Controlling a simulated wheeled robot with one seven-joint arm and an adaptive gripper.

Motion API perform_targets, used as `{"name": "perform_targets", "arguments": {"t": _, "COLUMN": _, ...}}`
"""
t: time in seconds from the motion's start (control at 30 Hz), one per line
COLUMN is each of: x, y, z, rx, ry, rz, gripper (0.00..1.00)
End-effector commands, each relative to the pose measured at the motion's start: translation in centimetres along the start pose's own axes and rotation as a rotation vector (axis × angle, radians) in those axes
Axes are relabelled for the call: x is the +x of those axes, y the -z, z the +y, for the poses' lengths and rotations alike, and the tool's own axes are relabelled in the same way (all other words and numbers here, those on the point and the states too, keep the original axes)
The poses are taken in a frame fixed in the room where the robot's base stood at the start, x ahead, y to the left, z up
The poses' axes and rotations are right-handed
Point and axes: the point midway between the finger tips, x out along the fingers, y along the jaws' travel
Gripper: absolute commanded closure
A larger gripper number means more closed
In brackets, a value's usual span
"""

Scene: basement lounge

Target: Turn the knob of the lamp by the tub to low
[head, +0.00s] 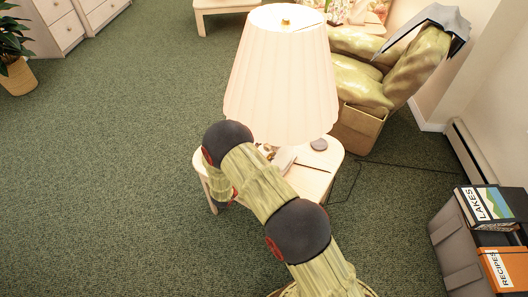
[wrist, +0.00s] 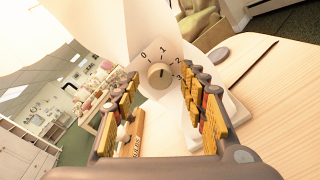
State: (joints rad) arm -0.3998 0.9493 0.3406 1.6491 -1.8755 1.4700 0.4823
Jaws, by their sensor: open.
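The lamp with a pleated cream shade (head: 280,80) stands on a small light-wood table (head: 318,178). In the wrist view its pale body carries a round beige knob (wrist: 160,75) on a dial marked 0, 1, 2 and 3. The knob's pointer setting is too small to read surely. My gripper (wrist: 164,88) is open, with its yellow-padded fingers on either side of the knob in the picture; I cannot tell whether they touch it. In the head view my arm and the shade hide the knob and most of the gripper. The grey tub (head: 452,248) stands at the lower right.
The tub holds a LAKES binder (head: 487,206) and an orange RECIPES binder (head: 503,268). A green armchair (head: 365,80) stands close behind. A cord runs over the floor at right. The carpet (head: 110,160) at left is clear.

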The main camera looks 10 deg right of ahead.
Motion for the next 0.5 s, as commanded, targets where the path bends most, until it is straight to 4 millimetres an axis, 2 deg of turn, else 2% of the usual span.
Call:
{"name": "perform_targets", "arguments": {"t": 0.17, "x": -0.2, "y": 0.0, "z": 0.0, "rx": 0.0, "ry": 0.0, "rz": 0.0, "gripper": 0.57}}
{"name": "perform_targets", "arguments": {"t": 0.27, "x": -1.0, "y": 0.1, "z": 0.1, "rx": -0.001, "ry": -0.002, "rz": 0.002, "gripper": 0.57}}
{"name": "perform_targets", "arguments": {"t": 0.5, "x": -5.4, "y": 0.1, "z": 0.2, "rx": -0.001, "ry": -0.005, "rz": 0.003, "gripper": 0.57}}
